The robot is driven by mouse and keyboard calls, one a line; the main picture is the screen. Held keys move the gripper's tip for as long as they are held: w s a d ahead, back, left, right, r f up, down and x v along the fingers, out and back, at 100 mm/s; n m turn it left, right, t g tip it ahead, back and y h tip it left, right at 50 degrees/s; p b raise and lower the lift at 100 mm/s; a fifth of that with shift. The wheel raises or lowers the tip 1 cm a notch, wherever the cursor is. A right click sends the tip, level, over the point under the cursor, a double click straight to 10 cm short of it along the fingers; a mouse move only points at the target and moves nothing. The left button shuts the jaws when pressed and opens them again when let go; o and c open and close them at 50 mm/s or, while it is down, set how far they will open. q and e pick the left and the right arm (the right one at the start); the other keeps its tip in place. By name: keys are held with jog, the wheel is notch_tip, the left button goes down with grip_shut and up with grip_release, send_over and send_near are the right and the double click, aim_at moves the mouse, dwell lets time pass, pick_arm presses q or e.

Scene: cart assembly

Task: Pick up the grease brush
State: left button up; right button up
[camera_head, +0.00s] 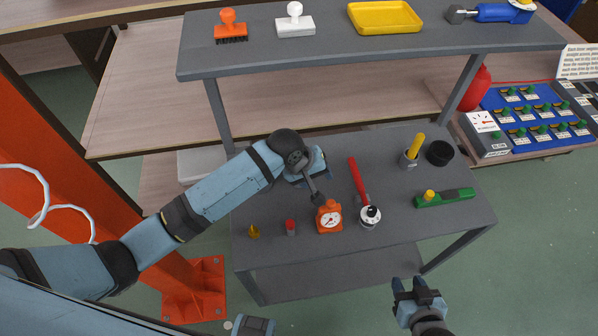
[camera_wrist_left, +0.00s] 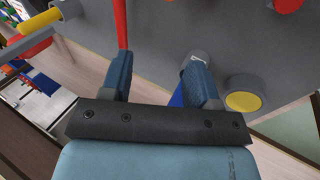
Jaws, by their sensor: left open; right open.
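The grease brush (camera_head: 416,144) has a yellow handle standing tilted in a grey cup (camera_head: 409,160) at the back right of the lower cart shelf. A yellow handle (camera_wrist_left: 40,20) also shows at the upper left of the left wrist view. My left gripper (camera_wrist_left: 162,80) is open over the shelf, well left of the brush in the head view, where its wrist partly hides it (camera_head: 312,168). A blue and grey item lies partly hidden by its fingers. My right gripper (camera_head: 418,291) is open and empty in front of the cart, far from the brush.
A black ring (camera_head: 439,153) stands beside the cup. A green tool (camera_head: 444,197), red-handled tool (camera_head: 358,180) and orange gauge (camera_head: 329,217) lie on the shelf.

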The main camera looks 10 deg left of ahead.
pick_arm(q)
jog(key=w+a+r+n+g+y+b, duration=0.2)
jog(key=w+a+r+n+g+y, duration=0.15)
jog(key=w+r, duration=0.35)
jog(key=shift+n+t+y, duration=0.35)
jog(key=shift+n+y, duration=0.2)
jog(key=f, duration=0.2)
jog(key=a+f, duration=0.1)
jog(key=f, duration=0.3)
jog(key=shift+w+a+f, duration=0.15)
jog(key=shift+a, duration=0.15)
jog(key=shift+w+a+f, duration=0.1)
jog(key=shift+a+f, duration=0.1)
jog(key=shift+f, duration=0.7)
jog(key=shift+w+a+f, duration=0.1)
jog(key=shift+a+f, duration=0.05)
jog(key=shift+f, duration=0.7)
jog(key=shift+w+a+f, duration=0.1)
jog(key=shift+a+f, duration=0.1)
jog(key=shift+f, duration=0.7)
jog(key=c, duration=1)
